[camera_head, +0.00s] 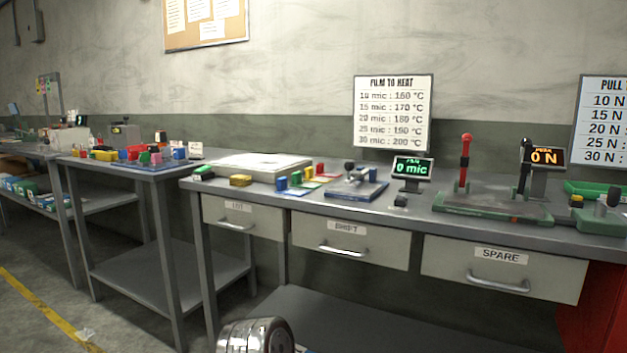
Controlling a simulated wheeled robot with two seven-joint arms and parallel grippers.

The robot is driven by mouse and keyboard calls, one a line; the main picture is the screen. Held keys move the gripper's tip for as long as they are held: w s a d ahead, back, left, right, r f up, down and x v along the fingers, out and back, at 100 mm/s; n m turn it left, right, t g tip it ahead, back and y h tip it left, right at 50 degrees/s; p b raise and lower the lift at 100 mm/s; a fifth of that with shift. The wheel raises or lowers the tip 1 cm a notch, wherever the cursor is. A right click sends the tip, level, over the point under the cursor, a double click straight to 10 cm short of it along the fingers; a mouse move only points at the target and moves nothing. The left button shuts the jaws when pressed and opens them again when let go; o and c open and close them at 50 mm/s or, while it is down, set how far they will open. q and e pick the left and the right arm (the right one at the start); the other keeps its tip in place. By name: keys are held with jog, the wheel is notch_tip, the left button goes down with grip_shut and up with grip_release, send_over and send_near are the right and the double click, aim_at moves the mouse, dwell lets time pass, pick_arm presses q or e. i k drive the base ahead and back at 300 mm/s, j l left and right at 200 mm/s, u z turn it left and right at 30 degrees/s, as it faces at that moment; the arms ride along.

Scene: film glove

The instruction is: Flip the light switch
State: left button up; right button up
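I cannot make out a light switch for certain in the head view. A narrow grey box (36,22) is fixed high on the wall at the far left edge, too small to tell whether it carries a switch. Neither of my grippers shows in the head view.
A long grey workbench (420,222) with drawers crosses the middle and right, carrying a test stand with a red-handled lever (465,160) and a small display (412,168). A second table (95,163) stands left. Open floor with a yellow line (45,310) lies at lower left.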

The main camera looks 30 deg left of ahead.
aim_at(202, 170)
jog(key=u, duration=1.6)
